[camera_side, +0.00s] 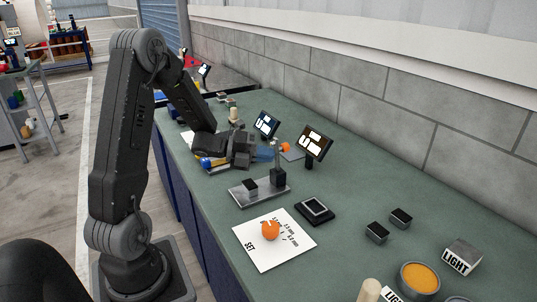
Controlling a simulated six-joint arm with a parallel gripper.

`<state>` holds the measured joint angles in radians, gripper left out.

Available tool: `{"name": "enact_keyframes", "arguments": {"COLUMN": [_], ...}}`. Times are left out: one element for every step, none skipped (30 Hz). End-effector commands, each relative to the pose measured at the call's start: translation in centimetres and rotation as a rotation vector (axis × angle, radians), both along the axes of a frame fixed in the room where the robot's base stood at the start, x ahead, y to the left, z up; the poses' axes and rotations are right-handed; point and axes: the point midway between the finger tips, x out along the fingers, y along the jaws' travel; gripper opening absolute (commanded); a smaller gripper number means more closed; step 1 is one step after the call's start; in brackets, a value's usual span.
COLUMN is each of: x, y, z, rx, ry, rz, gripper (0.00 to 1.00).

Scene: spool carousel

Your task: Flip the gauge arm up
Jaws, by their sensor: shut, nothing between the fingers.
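A grey metal base plate (262,193) on the green bench carries a black block at its left and a black upright post (278,176) at its right. This looks like the gauge; a thin light piece rises from the post, and I cannot tell whether it is the gauge arm or its angle. My gripper (272,153) is shut and empty, reaching right with bluish fingertips close to the top of the post. I cannot tell whether they touch it. My gripper hides part of the bench behind it.
A white SET card (259,256) with an orange knob (270,230) lies in front. A black square tray (315,211) sits right of the plate. Two tilted display panels (314,143) stand behind. Small black blocks (401,218), an orange-filled bowl (418,279) and a LIGHT box (462,257) are at right.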

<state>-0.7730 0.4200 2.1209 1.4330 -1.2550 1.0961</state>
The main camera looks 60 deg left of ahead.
Motion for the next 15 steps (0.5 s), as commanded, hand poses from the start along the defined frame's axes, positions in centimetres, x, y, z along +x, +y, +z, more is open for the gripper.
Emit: {"name": "enact_keyframes", "arguments": {"x": [0.09,0.12,0.16,0.19,0.23,0.26,0.29,0.33,0.37,0.40,0.43,0.47,0.50,0.53,0.57], "y": [0.01,0.01,0.02,0.03,0.03,0.02,0.03,0.03,0.03,0.03,0.03,0.03,0.02,0.02,0.02], "z": [0.06,0.07,0.09,0.11,0.12,0.14,0.15,0.17,0.19,0.20,0.21,0.23,0.24,0.26,0.28], "rx": [0.000,0.001,0.001,0.001,0.001,0.001,0.001,0.001,0.001,0.001,0.001,0.001,0.001,0.001,0.001], "ry": [-0.001,-0.001,-0.001,-0.001,-0.001,-0.001,-0.001,-0.001,-0.001,-0.001,-0.001,-0.001,0.000,0.000,0.000], "rz": [0.000,0.001,0.001,0.001,0.001,0.001,0.001,0.001,0.001,0.001,0.001,0.001,0.000,0.000,0.000], "gripper": [0.00,0.00,0.00,0.00,0.00,0.00,0.00,0.00,0.00,0.00,0.00,0.00,0.00,0.00,0.00]}}
